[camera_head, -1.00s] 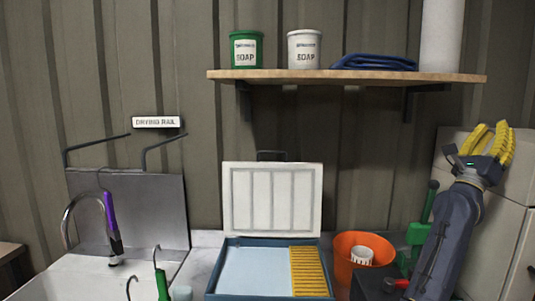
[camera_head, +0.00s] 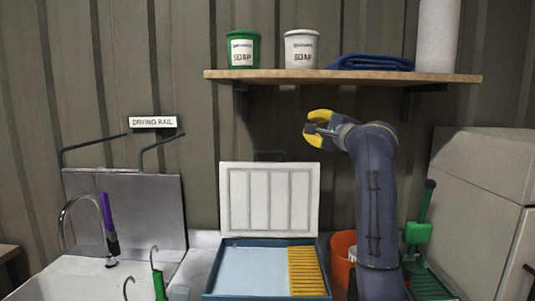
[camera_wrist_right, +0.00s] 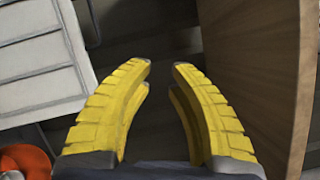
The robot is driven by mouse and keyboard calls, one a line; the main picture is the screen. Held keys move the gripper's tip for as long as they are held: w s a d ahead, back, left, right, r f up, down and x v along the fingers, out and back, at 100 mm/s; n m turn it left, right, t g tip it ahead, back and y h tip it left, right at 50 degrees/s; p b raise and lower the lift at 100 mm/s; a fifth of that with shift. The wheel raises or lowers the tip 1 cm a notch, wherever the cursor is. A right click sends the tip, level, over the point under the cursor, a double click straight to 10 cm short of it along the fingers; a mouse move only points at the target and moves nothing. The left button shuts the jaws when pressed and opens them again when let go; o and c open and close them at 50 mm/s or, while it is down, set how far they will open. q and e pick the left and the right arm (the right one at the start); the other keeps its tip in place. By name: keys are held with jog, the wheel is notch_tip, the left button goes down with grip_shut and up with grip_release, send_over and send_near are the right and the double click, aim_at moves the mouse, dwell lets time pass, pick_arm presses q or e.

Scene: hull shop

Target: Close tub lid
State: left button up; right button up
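The blue tub (camera_head: 212,283) stands on the counter with its white ribbed lid (camera_head: 268,200) raised upright at the back. A dark handle (camera_head: 270,156) sits on the lid's top edge. Inside the tub are a pale area and a yellow ribbed strip (camera_head: 306,270). My right gripper (camera_head: 308,128), with yellow fingers, is above and to the right of the lid, below the shelf. In the right wrist view its fingers (camera_wrist_right: 162,70) are apart with nothing between them, and the lid (camera_wrist_right: 45,60) shows at left. My left gripper is not in view.
A wooden shelf (camera_head: 340,76) with soap pots and a folded blue cloth hangs above my right gripper. An orange bucket (camera_head: 342,250) stands right of the tub, partly behind my arm. A sink with a tap (camera_head: 68,215) is at left.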

jog(key=s+a+f+n+g+h, duration=0.2)
jog(key=s+a+f+g, duration=0.1)
jog(key=a+f, duration=0.25)
send_near(270, 152)
jog(key=shift+g, duration=0.4)
jog(key=x, duration=0.9)
jog(key=shift+w+a+r, duration=0.1)
jog(key=shift+w+r, duration=0.1)
jog(key=shift+w, duration=0.1)
jog(key=shift+o, duration=0.4)
grip_shut()
